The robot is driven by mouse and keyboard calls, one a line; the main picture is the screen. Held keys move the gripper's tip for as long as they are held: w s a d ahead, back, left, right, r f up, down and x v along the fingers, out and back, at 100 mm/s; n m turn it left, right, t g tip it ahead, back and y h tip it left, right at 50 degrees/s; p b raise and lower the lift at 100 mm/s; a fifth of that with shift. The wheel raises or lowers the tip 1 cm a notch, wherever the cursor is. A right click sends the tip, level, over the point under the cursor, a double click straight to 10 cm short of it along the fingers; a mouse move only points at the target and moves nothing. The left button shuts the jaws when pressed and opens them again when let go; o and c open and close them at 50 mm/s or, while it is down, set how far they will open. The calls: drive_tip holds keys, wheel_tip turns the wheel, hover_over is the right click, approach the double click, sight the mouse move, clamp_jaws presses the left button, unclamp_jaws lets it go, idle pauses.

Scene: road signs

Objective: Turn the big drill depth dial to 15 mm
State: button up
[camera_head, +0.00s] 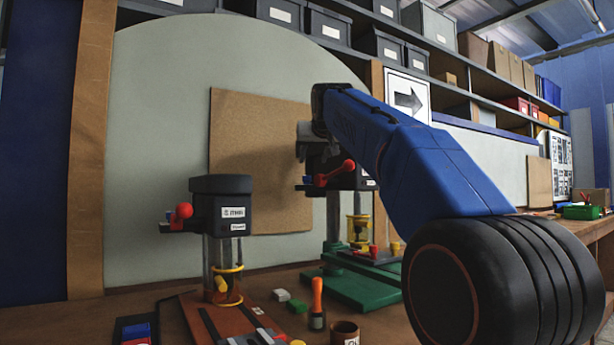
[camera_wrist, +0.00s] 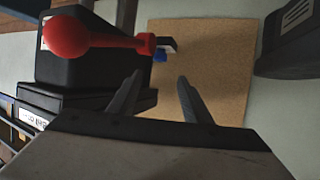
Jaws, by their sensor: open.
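Two drill presses stand on the bench in the head view. The one with the green base (camera_head: 362,286) is partly hidden by my blue arm; its dark head has a red lever (camera_head: 334,174). The other drill (camera_head: 222,207), nearer and on a brown base, has a red knob. In the wrist view a dark drill head (camera_wrist: 85,75) with a red lever (camera_wrist: 95,38) lies at left. A small blue part (camera_wrist: 160,56) sits beside it. I cannot make out a depth dial or its scale. My gripper (camera_wrist: 159,78) is open and empty, its fingers pointing towards the blue part, apparently apart from it.
A cork board (camera_head: 250,150) is behind the drills. An orange-handled tool (camera_head: 317,300), a small brown pot (camera_head: 344,333) and small blocks lie on the bench in front. Another dark box-like part (camera_wrist: 288,40) is at the upper right of the wrist view.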

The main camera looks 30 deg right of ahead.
sight(307, 180)
drive_tip(key=x, duration=1.3)
drive_tip(key=shift+w, duration=0.1)
drive_tip(key=c, duration=1.1)
